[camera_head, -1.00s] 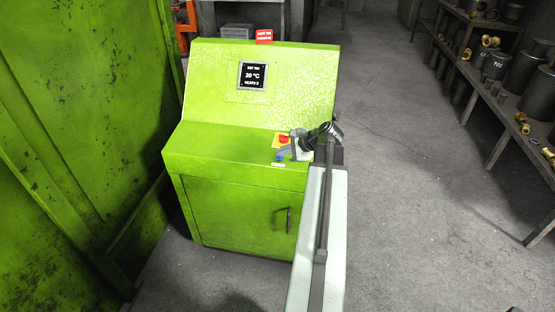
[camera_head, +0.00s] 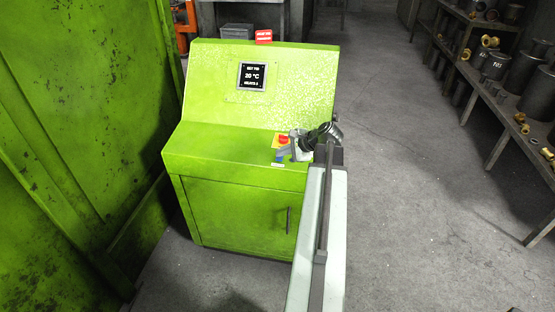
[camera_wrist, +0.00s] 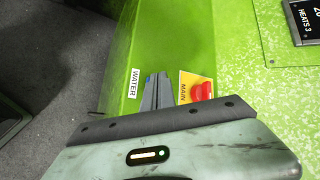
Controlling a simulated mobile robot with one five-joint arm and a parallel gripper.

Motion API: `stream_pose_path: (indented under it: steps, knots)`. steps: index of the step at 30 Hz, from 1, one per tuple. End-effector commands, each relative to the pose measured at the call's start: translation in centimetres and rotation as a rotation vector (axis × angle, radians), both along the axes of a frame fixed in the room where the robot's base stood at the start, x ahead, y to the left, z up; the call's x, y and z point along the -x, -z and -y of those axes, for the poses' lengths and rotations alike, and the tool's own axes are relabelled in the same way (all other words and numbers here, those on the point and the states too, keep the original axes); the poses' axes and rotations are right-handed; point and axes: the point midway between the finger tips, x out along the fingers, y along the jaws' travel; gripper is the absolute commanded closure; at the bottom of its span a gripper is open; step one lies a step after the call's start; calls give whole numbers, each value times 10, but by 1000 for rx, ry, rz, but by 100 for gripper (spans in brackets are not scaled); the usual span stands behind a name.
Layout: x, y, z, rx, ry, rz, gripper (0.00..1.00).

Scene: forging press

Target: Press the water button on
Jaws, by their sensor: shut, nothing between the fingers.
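The green control console (camera_head: 235,150) stands ahead, with a white WATER label (camera_wrist: 133,83) on its ledge. The label also shows small in the head view (camera_head: 277,165). My gripper (camera_wrist: 156,78) is shut and empty, its fingertips pointing at the ledge between the WATER label and the MAIN switch. In the head view my gripper (camera_head: 283,155) is over the right front of the ledge. The water button itself is not visible; my fingers cover the spot beside its label. I cannot tell whether the tips touch it.
The red MAIN switch (camera_wrist: 200,91) on its yellow plate sits close beside my fingers. A display (camera_head: 252,76) reads 20 °C on the sloped panel. A green machine wall (camera_head: 70,150) stands left. Shelves with metal parts (camera_head: 495,75) stand right; the floor between is clear.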

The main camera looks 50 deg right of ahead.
Motion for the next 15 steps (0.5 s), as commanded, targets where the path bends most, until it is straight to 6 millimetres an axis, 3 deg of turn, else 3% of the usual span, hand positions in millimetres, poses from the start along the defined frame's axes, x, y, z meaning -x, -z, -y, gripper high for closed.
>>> stream_pose_path:
  steps: [15]
  knots:
    - [-1,5,0,1,-1,0,100]
